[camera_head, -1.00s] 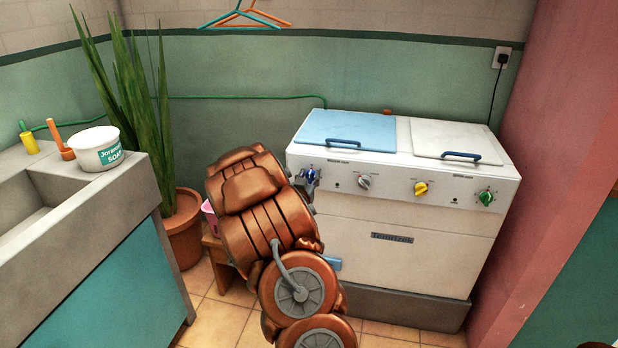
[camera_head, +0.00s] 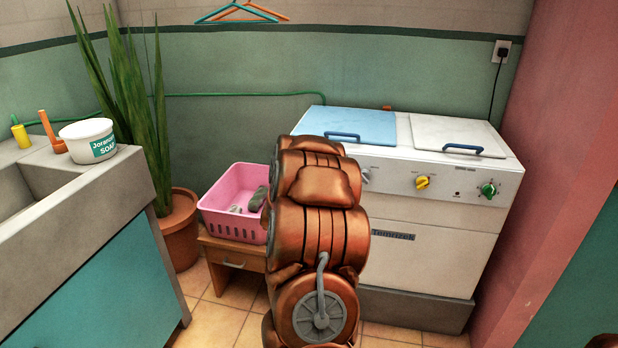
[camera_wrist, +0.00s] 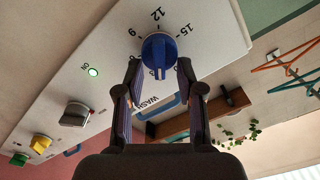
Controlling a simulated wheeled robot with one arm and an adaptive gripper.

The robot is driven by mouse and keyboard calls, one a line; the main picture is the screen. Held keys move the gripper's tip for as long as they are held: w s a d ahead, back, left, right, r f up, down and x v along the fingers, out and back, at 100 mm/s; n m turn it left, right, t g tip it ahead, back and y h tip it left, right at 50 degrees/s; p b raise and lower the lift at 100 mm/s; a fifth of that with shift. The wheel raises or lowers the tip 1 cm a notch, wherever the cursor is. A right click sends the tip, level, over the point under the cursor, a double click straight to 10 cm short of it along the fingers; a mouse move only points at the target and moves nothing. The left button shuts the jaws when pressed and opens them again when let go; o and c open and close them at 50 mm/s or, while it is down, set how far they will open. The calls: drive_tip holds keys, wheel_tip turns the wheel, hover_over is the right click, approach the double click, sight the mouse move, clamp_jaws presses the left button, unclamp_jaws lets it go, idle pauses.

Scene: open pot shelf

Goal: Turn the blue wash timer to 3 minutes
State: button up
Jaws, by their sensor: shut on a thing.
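The blue wash timer (camera_wrist: 160,47) is a round knob on the white washer panel, with the numbers 9, 12 and 15 around its visible side. The word WASH is printed near it in the wrist view. My gripper (camera_wrist: 158,70) is shut on the timer, one finger on each side. Where the knob's pointer stands I cannot tell. In the head view my arm hides both the timer and my gripper. The washer (camera_head: 432,262) stands against the back wall.
Grey, yellow (camera_head: 422,182) and green (camera_head: 488,189) knobs sit along the panel. A green light (camera_wrist: 93,72) is lit beside ON. A pink basket (camera_head: 222,226) stands on a wooden stool left of my arm. A sink (camera_head: 140,190) and a plant are further left.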

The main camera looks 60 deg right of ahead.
drive_tip(key=shift+m+b, duration=0.8)
drive_tip(key=shift+m, duration=0.2)
drive_tip(key=o, duration=1.1)
drive_tip(key=shift+o, duration=0.2)
drive_tip(key=shift+s+f, duration=0.1)
drive_tip(key=v, duration=0.7)
drive_tip(key=shift+a, duration=0.2)
